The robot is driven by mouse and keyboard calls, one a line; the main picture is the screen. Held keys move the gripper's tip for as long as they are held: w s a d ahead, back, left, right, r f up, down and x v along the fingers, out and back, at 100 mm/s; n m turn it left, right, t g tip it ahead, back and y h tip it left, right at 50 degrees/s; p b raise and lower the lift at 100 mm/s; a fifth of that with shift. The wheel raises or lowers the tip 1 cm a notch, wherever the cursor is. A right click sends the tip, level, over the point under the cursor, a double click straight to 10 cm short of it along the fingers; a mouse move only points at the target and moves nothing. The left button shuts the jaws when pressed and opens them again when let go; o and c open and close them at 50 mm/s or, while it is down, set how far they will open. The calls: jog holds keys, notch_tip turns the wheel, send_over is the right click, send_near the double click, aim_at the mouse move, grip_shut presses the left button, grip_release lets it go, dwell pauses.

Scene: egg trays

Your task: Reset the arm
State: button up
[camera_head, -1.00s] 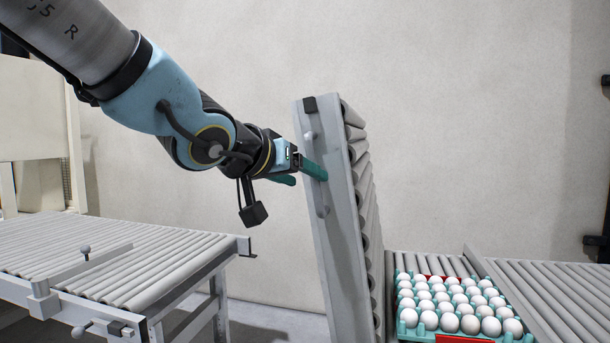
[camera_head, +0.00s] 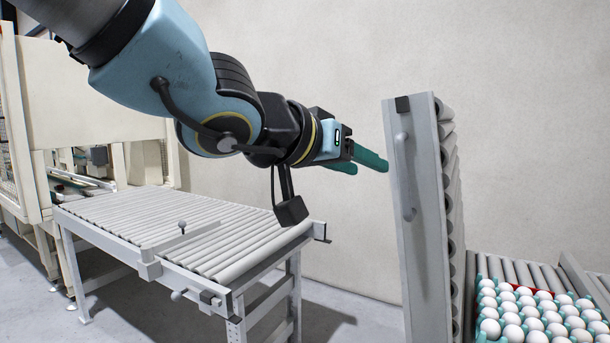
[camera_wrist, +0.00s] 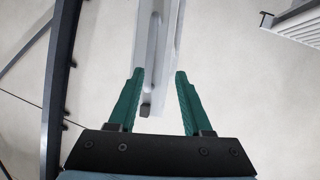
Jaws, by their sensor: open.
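My gripper (camera_head: 365,163) is open and empty, held in the air to the left of the upright roller section. Its two green fingers also show spread apart in the wrist view (camera_wrist: 158,78). In the head view the fingertips stop a little short of the grey frame (camera_head: 415,220) of that roller section, with a small gap between them. The frame stands raised nearly vertical and has a handle (camera_head: 405,178) on its side. In the wrist view part of a light grey frame (camera_wrist: 155,50) lies beyond and between the fingers.
A roller conveyor table (camera_head: 215,240) stands to the left below my arm. At the lower right, a tray of white eggs (camera_head: 515,288) sits on another roller conveyor (camera_head: 590,285). A beige machine (camera_head: 90,95) stands at the far left. Bare floor lies between the conveyors.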

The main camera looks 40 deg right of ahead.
jog(key=w+a+f+n+t+y, duration=0.2)
jog(key=w+a+f, duration=0.35)
jog(key=w, duration=0.35)
jog(key=w+a+f+n+t+y, duration=0.2)
jog(key=w+a+f+n+y, duration=0.15)
jog(key=w+a, duration=0.35)
jog(key=w+a+f+n+t+y, duration=0.25)
jog(key=w+a+f, duration=0.2)
jog(key=w, duration=0.55)
jog(key=w+a+f+n+y, duration=0.1)
jog(key=w+a+f, duration=0.15)
jog(key=a, duration=0.25)
jog(key=w+a+f+n+y, duration=0.1)
jog(key=w+a+f+y, duration=0.15)
jog(key=a, duration=0.25)
jog(key=s+a+f+n+g+y, duration=0.1)
jog(key=a+f, duration=0.3)
jog(key=a, duration=0.5)
jog(key=s+a+f+n+g+y, duration=0.1)
jog(key=s+a+f+n+g, duration=0.2)
jog(key=a, duration=0.7)
jog(key=shift+s+f+g, duration=0.35)
jog(key=shift+s+f, duration=0.5)
jog(key=shift+f, duration=0.1)
jog(key=shift+a, duration=0.1)
